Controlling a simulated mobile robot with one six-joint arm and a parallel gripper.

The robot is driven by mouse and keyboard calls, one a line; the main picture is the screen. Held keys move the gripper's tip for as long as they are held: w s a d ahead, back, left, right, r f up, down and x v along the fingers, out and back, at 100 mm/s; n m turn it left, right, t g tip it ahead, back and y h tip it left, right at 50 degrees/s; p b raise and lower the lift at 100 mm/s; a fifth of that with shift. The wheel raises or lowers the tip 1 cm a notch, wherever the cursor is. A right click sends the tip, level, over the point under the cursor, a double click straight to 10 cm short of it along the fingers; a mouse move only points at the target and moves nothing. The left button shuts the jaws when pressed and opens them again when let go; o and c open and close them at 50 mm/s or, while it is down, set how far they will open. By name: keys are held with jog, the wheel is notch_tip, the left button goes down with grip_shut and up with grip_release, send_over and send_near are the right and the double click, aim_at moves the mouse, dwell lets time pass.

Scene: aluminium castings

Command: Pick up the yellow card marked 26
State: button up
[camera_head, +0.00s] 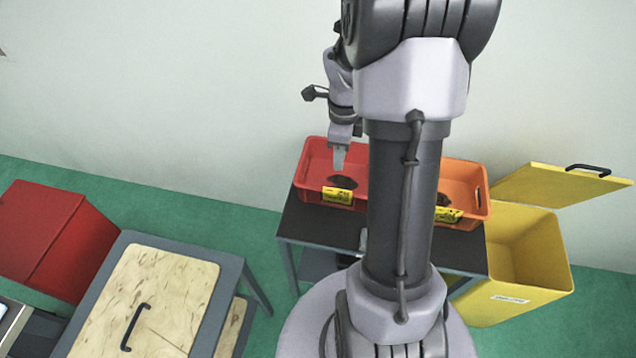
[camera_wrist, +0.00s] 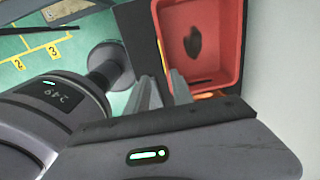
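Two yellow cards show in the head view. One card (camera_head: 337,195) is at the front wall of the red tray, and another card (camera_head: 448,214) is at the front of the orange tray. Their print is too small to read, so I cannot tell which is marked 26. My gripper (camera_head: 339,160) points down over the red tray (camera_head: 312,160), behind and above its card. In the wrist view my two fingers (camera_wrist: 162,78) stand apart with nothing between them. A thin yellow-orange strip (camera_wrist: 208,95) shows beyond them; I cannot tell what it is.
A dark casting (camera_head: 343,181) lies in the red tray; another is partly hidden in the orange tray (camera_head: 465,170). Both trays stand on a dark table (camera_head: 320,228). An open yellow bin (camera_head: 520,290) stands right. A wooden-topped table (camera_head: 165,290) and red box (camera_head: 45,235) stand left.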

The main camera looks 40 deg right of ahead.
jog(key=b, duration=0.3)
send_over(334, 191)
jog(key=s, duration=0.1)
jog(key=f, duration=0.9)
jog(key=shift+s+d+f, duration=0.1)
jog(key=shift+d+f, duration=0.15)
jog(key=shift+f, duration=0.15)
jog(key=f, duration=0.1)
jog(key=f+b, duration=0.1)
jog(key=f, duration=0.1)
jog(key=f+b, duration=0.1)
jog(key=f, duration=0.1)
jog(key=shift+w+d+f, duration=0.15)
jog(key=shift+w, duration=0.15)
jog(key=shift+r, duration=0.2)
grip_shut()
